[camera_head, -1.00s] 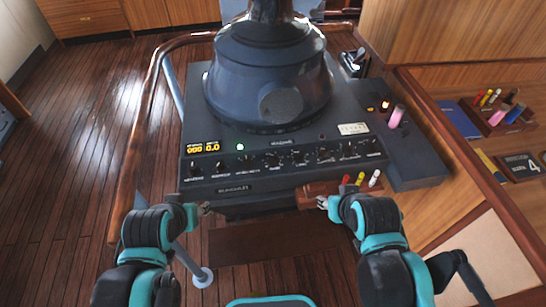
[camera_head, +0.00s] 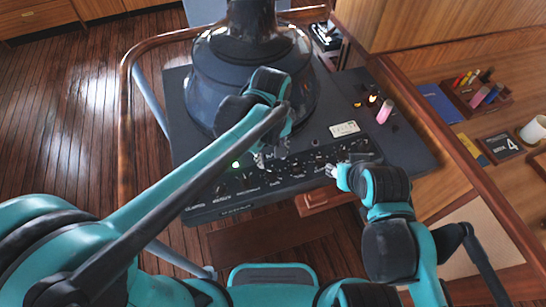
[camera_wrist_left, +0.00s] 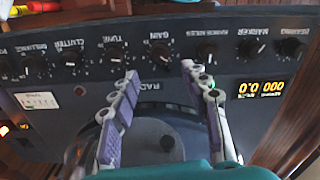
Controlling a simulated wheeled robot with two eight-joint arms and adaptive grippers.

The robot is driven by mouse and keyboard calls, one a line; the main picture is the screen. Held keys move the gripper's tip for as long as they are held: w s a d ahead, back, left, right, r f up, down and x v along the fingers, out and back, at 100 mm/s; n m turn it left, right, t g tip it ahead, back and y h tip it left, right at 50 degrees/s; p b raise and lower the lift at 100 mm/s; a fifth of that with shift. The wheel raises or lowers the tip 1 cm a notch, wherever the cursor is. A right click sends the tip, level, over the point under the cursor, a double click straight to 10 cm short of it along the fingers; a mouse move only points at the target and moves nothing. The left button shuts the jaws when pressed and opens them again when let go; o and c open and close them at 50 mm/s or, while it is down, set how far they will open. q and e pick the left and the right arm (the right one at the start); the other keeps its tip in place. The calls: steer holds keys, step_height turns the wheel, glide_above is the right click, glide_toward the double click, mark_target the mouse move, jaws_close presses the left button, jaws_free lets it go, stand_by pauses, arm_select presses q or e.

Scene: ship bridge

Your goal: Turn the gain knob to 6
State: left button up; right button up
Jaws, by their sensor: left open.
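The gain knob (camera_wrist_left: 160,54) is a black knob with a pale pointer mark, in the row on the dark radar console (camera_head: 408,147). The wrist view is upside down, and the number at the pointer is too small to read. My left gripper (camera_head: 268,160) reaches over the console at the knob row. In the wrist view its open fingers (camera_wrist_left: 159,70) stand to either side of the gain knob, apart from it, with nothing between them. In the head view the gripper hides much of the knob. My right gripper (camera_head: 332,171) is at the console's front right; its fingers are too small to judge.
Other similar knobs sit close on both sides, including the tune knob (camera_wrist_left: 115,54). The yellow display (camera_wrist_left: 262,88) and the white label plate (camera_head: 344,128) are on the console. The round dark housing (camera_head: 215,90) rises behind the knobs. A wooden rail (camera_head: 124,100) runs along the left.

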mark_target(272, 171)
arm_select(q)
step_height(272, 171, down, 8)
steer(key=shift+s+r+b, duration=0.15)
steer(key=shift+r+b, duration=0.1)
steer(key=shift+b, duration=0.85)
jaws_close()
